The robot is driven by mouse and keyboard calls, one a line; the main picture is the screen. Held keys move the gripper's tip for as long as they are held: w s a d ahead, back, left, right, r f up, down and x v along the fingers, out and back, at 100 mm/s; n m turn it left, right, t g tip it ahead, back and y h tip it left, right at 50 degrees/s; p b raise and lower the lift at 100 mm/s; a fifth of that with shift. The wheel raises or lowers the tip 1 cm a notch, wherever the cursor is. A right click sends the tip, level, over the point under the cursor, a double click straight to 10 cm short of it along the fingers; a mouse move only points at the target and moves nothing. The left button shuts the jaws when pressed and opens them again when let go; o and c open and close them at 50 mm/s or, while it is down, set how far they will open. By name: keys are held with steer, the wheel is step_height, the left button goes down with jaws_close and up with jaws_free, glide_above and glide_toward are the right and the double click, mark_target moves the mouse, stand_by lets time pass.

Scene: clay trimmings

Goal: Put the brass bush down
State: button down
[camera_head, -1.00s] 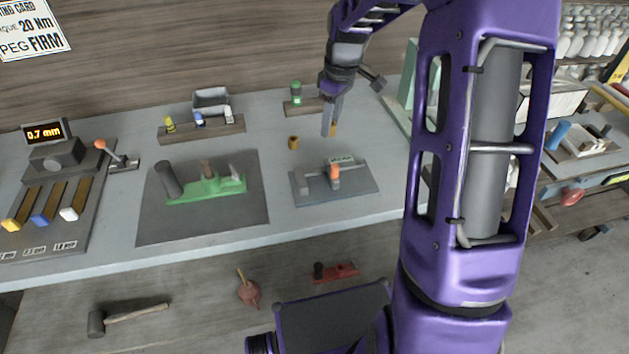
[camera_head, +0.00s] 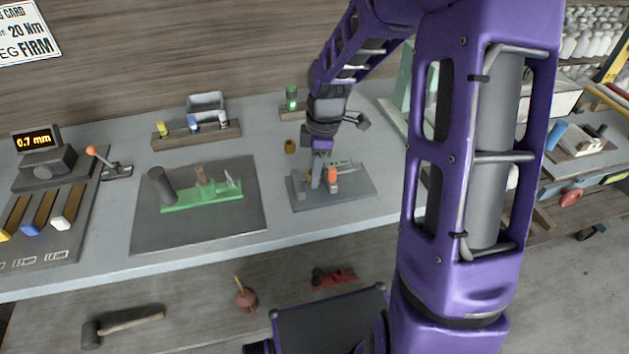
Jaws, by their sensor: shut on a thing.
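My gripper (camera_head: 318,180) is shut on a small brass bush, low over the left part of a grey fixture plate (camera_head: 352,196). The fingers hide most of the held bush, and I cannot tell whether it touches the plate. A second brass bush (camera_head: 290,146) stands alone on the bench behind and left of the plate.
A dark mat (camera_head: 160,228) with a green fixture (camera_head: 200,207) lies to the left. A rack (camera_head: 196,134) with several small bottles and a green-capped item (camera_head: 292,97) stand behind. Bare bench (camera_head: 268,165) lies between mat and plate.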

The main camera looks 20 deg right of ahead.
mark_target(313, 191)
steer(key=shift+f, duration=1.5)
steer(key=shift+f, duration=0.15)
steer(key=c, duration=0.8)
jaws_free()
steer(key=r, duration=0.4)
steer(key=d+r+p, duration=0.1)
steer(key=r, duration=0.7)
steer(key=shift+s+d+r, duration=0.1)
steer(key=shift+s+d, duration=0.05)
steer(key=shift+d, duration=0.05)
